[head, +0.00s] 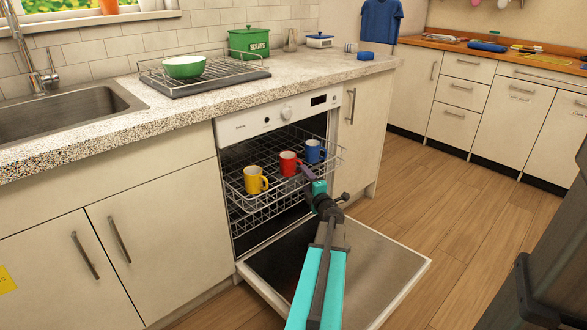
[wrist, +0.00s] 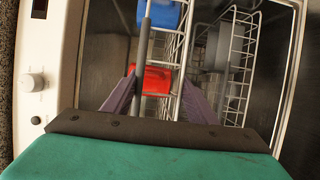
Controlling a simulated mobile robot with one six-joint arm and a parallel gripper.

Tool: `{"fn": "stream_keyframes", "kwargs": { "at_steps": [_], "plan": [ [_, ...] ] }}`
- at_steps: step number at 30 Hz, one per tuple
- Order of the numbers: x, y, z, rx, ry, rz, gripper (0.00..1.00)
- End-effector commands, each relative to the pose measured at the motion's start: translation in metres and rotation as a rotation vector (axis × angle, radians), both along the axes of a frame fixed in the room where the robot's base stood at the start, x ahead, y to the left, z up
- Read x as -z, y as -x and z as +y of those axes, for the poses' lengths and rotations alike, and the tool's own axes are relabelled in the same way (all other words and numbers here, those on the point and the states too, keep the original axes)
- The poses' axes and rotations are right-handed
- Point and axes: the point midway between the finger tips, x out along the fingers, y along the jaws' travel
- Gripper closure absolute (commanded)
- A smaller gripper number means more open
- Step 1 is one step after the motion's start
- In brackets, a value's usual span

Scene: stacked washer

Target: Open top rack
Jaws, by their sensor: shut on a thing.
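The dishwasher's top rack (head: 262,202) is a wire basket standing partly out of the open dishwasher. It holds a yellow mug (head: 256,180), a red mug (head: 289,163) and a blue mug (head: 315,151). My gripper (head: 306,172) is at the rack's front side, close to the red mug. In the wrist view my gripper (wrist: 159,79) has its purple fingers around the rack's wires (wrist: 183,50), shut on the rack. The red mug (wrist: 153,80) shows just beyond the fingers. The exact contact is partly hidden.
The dishwasher door (head: 375,262) lies folded down in front, below my arm. A lower rack (head: 262,225) sits inside. The counter (head: 200,105) above carries a dish drainer with a green bowl (head: 184,67). Wooden floor (head: 460,220) is clear to the right.

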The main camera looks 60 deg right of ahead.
Motion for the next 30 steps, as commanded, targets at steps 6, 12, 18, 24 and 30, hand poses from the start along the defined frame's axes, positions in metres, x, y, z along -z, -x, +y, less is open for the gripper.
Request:
{"fn": "stream_keyframes", "kwargs": {
  "at_steps": [6,12,18,24,30],
  "plan": [
    [-0.010,0.061,0.017,0.013,0.002,-0.007,0.88],
    [-0.010,0.107,0.031,0.014,0.004,-0.007,0.88],
    [-0.010,0.150,0.045,0.014,0.005,-0.006,0.88],
    [-0.009,0.187,0.057,0.014,0.007,-0.006,0.88],
    [-0.008,0.212,0.065,0.012,0.007,-0.005,0.88]
  ]
}}
